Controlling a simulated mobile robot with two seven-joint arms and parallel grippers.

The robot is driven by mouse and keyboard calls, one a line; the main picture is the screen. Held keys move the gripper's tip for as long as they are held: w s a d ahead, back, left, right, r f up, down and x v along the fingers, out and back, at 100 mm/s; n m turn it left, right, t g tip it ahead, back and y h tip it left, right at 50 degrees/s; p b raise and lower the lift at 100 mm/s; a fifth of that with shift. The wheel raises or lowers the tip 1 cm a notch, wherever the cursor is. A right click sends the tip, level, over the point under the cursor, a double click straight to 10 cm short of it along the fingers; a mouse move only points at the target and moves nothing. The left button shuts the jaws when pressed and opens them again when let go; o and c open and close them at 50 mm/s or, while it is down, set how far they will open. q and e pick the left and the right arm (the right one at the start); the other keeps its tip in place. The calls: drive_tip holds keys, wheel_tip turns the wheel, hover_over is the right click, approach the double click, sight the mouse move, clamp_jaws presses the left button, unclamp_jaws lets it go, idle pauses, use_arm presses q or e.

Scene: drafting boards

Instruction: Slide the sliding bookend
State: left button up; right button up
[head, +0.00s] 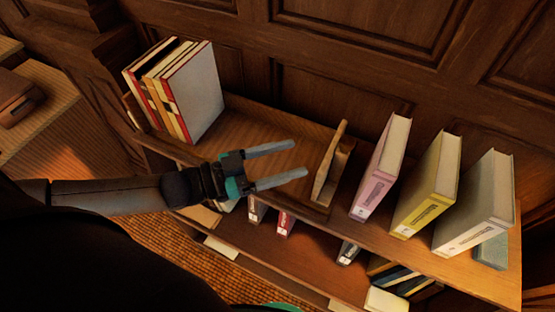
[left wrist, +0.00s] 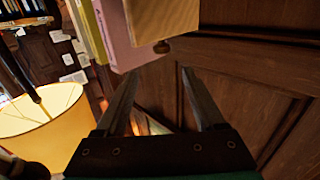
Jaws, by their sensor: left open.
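The sliding bookend (head: 326,172) is an upright light wooden panel on the top shelf, between a row of books at the left and three spaced books at the right. My left gripper (head: 298,158) is open and empty, its two fingers pointing right at the bookend's left side, with a small gap between. In the left wrist view, my left gripper (left wrist: 160,72) shows its fingers apart, with what looks like the bookend (left wrist: 160,18) beyond them, in front of a pink book. My right gripper is not in view.
Books (head: 190,95) stand packed at the shelf's left end. A pink book (head: 382,165), a yellow book (head: 428,190) and a grey book (head: 478,205) stand right of the bookend. The shelf board (head: 245,130) is bare left of it. Wood panelling (head: 240,60) rises behind.

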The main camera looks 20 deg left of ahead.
use_arm(q)
drive_tip(key=shift+v, duration=0.8)
drive_tip(key=shift+d, duration=0.1)
